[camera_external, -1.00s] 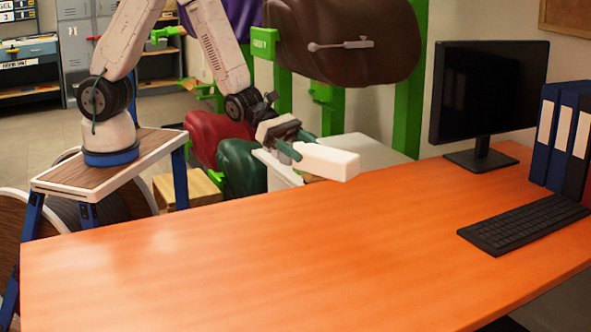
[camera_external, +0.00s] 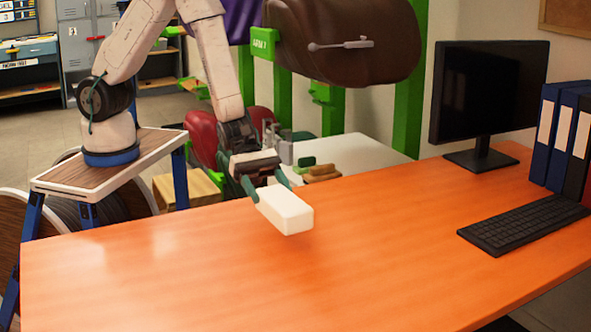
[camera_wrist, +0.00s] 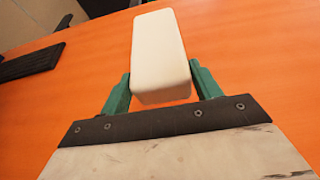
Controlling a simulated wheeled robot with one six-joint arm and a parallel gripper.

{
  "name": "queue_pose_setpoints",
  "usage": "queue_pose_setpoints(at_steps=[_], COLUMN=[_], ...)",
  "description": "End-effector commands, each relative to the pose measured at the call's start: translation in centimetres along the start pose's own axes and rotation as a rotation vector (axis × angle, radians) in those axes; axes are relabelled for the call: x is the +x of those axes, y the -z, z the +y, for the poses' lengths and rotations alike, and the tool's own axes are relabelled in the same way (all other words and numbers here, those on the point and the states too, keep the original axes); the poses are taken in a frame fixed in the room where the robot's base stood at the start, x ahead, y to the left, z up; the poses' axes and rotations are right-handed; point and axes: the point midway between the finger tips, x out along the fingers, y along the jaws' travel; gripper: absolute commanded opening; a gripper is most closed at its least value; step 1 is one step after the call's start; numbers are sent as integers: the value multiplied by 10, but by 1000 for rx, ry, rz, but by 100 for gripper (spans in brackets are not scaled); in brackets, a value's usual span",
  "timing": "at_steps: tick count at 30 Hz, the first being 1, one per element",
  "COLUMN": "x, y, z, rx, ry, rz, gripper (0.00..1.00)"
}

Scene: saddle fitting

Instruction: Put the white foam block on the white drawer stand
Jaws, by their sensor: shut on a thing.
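In the wrist view the block (camera_wrist: 160,55) sits between the two green fingers of my gripper (camera_wrist: 161,88) and points away from the wrist. The fingers press on its sides near its close end. The white drawer stand (camera_external: 365,152) is behind the table's far edge; its white top shows, and its lower part is hidden by the table.
Brown and green items (camera_external: 318,172) lie on the stand's near-left top. The orange table (camera_external: 200,270) is mostly clear. A monitor (camera_external: 488,105), a keyboard (camera_external: 525,223) and binders (camera_external: 568,135) stand at its right. Saddles hang on green racks (camera_external: 410,95) behind.

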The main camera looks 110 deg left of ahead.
Motion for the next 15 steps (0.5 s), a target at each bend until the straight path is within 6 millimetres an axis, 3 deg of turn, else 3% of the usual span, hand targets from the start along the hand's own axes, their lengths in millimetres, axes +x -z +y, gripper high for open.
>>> queue_pose_setpoints(at_steps=[15], x=[23], y=[53], z=[-2], rx=[4], ry=[16], rz=[1], gripper=[41])
